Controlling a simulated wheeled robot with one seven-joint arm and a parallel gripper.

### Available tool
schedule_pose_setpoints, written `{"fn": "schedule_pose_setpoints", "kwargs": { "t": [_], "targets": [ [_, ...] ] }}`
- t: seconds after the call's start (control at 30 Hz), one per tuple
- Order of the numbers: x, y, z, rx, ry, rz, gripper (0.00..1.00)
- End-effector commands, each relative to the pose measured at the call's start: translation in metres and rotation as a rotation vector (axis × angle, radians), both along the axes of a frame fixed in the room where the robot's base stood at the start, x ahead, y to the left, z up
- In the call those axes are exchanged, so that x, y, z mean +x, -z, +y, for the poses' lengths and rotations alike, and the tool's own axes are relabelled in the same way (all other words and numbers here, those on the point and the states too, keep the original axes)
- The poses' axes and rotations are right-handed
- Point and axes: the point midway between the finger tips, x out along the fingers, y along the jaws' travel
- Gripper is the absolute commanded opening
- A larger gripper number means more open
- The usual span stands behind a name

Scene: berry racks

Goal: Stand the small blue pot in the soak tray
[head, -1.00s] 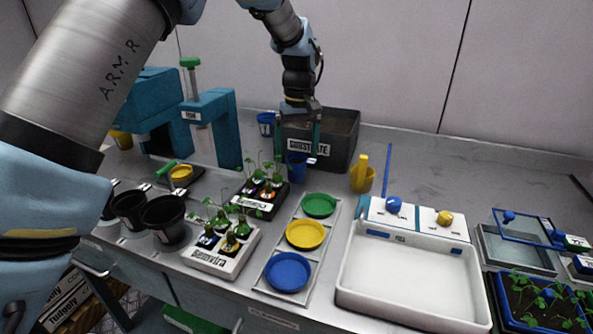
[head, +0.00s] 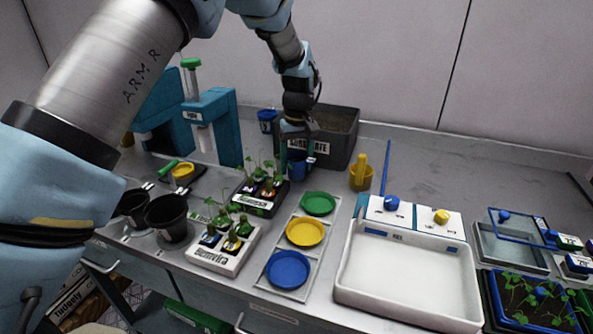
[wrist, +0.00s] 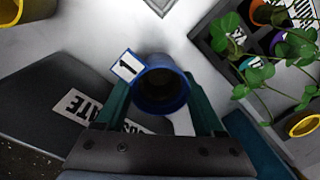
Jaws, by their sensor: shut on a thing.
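A small blue pot (head: 297,169) with a white tag marked 1 is upright just in front of the substrate bin. My gripper (head: 298,160) is around it from above, its green fingers shut on the pot's two sides. In the wrist view the pot (wrist: 161,88) is between the fingertips, its dark mouth facing the camera; its contents are too dark to tell. Whether its base touches the bench is unclear. A wide, shallow white tray (head: 344,287), which looks like the soak tray, stands at front right with nothing standing in it.
The substrate bin (head: 340,152) is behind the gripper. Seedling holders (head: 215,259) stand left, and a rack of green, yellow and blue saucers (head: 313,272) lies between pot and white tray. Another blue pot (head: 266,121) is behind left.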

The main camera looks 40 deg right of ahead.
Motion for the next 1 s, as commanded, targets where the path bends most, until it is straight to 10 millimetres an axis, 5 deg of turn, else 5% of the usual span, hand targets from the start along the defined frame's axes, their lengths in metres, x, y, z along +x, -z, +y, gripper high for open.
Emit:
{"fn": "schedule_pose_setpoints", "kwargs": {
  "t": [0.43, 0.67, 1.0],
  "targets": [
    [0.000, 0.000, 0.000, 0.000, 0.000, 0.000, 0.06],
    [0.001, -0.006, -0.001, -0.003, 0.000, -0.002, 0.06],
    [0.001, -0.067, -0.001, -0.004, 0.000, -0.003, 0.06]
  ]
}}
